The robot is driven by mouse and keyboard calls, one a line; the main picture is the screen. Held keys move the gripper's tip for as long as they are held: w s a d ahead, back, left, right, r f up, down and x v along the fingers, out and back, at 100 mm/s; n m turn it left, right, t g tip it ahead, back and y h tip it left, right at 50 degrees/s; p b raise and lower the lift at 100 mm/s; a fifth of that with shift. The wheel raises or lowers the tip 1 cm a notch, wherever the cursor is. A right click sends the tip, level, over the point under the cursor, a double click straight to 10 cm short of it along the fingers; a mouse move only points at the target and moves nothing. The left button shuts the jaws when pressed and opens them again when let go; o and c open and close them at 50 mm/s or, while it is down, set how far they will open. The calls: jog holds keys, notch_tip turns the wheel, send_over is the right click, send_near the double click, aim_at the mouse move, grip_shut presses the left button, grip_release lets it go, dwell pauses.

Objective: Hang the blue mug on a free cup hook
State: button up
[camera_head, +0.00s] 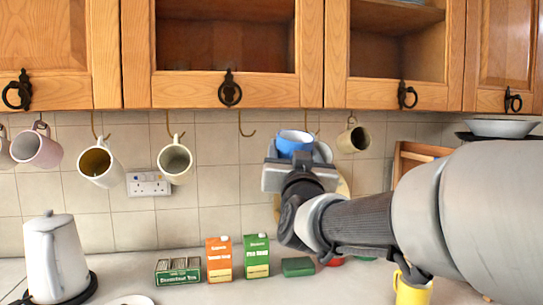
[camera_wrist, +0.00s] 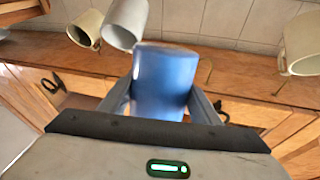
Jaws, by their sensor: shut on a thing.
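The blue mug (camera_head: 295,141) is held up in front of the tiled wall, below the cabinets. My gripper (camera_head: 293,157) is shut on it; in the wrist view the blue mug (camera_wrist: 165,82) sits between both fingers (camera_wrist: 163,95). Its handle cannot be made out. A bare brass cup hook (camera_head: 246,126) hangs under the cabinet left of the blue mug; a bare hook (camera_wrist: 208,74) also shows right of the mug in the wrist view. Another hook (camera_head: 313,128) is just right of and above the mug; its lower part is hard to see.
Hanging mugs are a pink one (camera_head: 37,148), two white ones (camera_head: 101,166) (camera_head: 175,160) and an olive-grey one (camera_head: 353,139). In the wrist view, a pale mug (camera_wrist: 125,22) is close beside the blue mug. Cartons (camera_head: 219,259), a kettle (camera_head: 55,255) and a yellow mug (camera_head: 411,292) stand below.

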jog(key=shift+w+a+r+p, duration=1)
jog(key=shift+w+p, duration=1.15)
jog(key=shift+w, duration=2.45)
jog(key=s+a+f, duration=0.1)
jog(key=a+f, duration=0.1)
jog(key=a, duration=0.4)
jog(key=shift+s, duration=0.15)
jog(key=shift+a+f, duration=0.1)
jog(key=shift+a, duration=0.05)
jog(key=o, duration=1.4)
jog(key=shift+c, duration=0.2)
jog(key=shift+f, duration=0.1)
